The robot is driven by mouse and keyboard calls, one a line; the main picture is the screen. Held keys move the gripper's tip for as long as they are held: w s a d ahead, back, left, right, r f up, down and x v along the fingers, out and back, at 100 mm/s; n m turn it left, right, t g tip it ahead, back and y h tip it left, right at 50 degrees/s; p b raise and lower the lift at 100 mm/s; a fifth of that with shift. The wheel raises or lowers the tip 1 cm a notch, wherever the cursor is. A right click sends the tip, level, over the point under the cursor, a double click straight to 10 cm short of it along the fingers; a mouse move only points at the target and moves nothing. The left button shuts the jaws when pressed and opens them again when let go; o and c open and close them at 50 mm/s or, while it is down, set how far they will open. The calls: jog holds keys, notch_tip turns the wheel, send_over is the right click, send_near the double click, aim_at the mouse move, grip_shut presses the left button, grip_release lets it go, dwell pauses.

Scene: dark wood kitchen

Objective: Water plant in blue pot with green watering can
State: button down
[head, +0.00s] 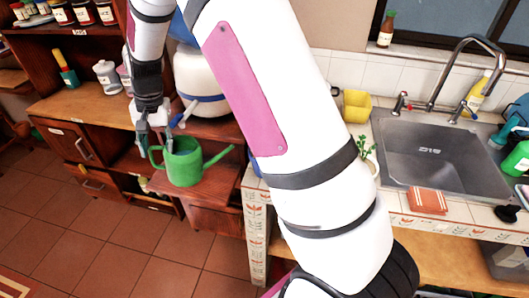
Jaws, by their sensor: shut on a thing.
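The green watering can (184,164) is upright in front of the low wooden shelf, left of my arm, with its spout pointing right. My gripper (155,150) is at the can's left side and is shut on its handle. I cannot tell whether the can's base touches a surface. A small green plant (363,149) stands at the left of the sink, partly behind my arm. Its pot is mostly hidden. A small blue patch (255,166) shows at the counter's left end beside my arm; I cannot tell what it is.
The metal sink (440,150) and tap (455,75) are at right. A yellow container (357,106) stands behind the plant. A white water dispenser (203,80) is behind the can. The tiled floor (100,240) is clear at lower left.

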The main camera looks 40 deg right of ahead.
aim_at(198, 179)
jog(key=shift+w+a+f+g+h+b, duration=0.2)
jog(key=shift+w+a+f+h+b, duration=0.1)
jog(key=shift+f, duration=0.35)
jog(key=shift+w+a+f+g+h+b, duration=0.2)
jog(key=shift+a+f+h+b, duration=0.1)
jog(key=shift+f, duration=0.3)
jog(key=shift+r+p, duration=0.55)
jog(key=shift+r, duration=1.45)
jog(key=s+d+f+n, duration=0.2)
jog(key=f, duration=0.1)
jog(key=s+d+f+n, duration=0.2)
jog(key=s+d+f, duration=0.1)
jog(key=s+d+f+n, duration=0.2)
jog(key=s+f, duration=0.1)
jog(key=shift+s+d+n, duration=0.1)
jog(key=shift+d+n, duration=0.1)
jog(key=shift+n, duration=0.2)
jog(key=shift+r, duration=0.1)
